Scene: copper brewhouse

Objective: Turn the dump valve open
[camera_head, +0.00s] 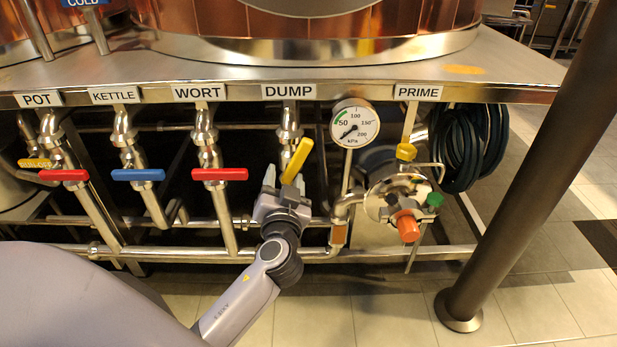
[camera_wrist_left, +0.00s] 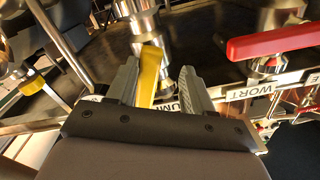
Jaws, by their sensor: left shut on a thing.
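The yellow dump valve handle (camera_head: 297,160) sits on the pipe below the DUMP label (camera_head: 289,91). It is tilted, its upper end leaning right, neither level nor fully upright in the head view. My left gripper (camera_head: 284,181) is at its lower part, with a finger on either side, shut on it. In the left wrist view the handle (camera_wrist_left: 150,76) lies between the fingers, close against the left one. The valve body behind my gripper is partly hidden. My right gripper is in neither view.
Red pot (camera_head: 64,175), blue kettle (camera_head: 138,175) and red wort (camera_head: 220,174) handles stand level to the left. A pressure gauge (camera_head: 354,123) and a pump with an orange knob (camera_head: 408,226) are close on the right. A dark post (camera_head: 540,150) stands farther right.

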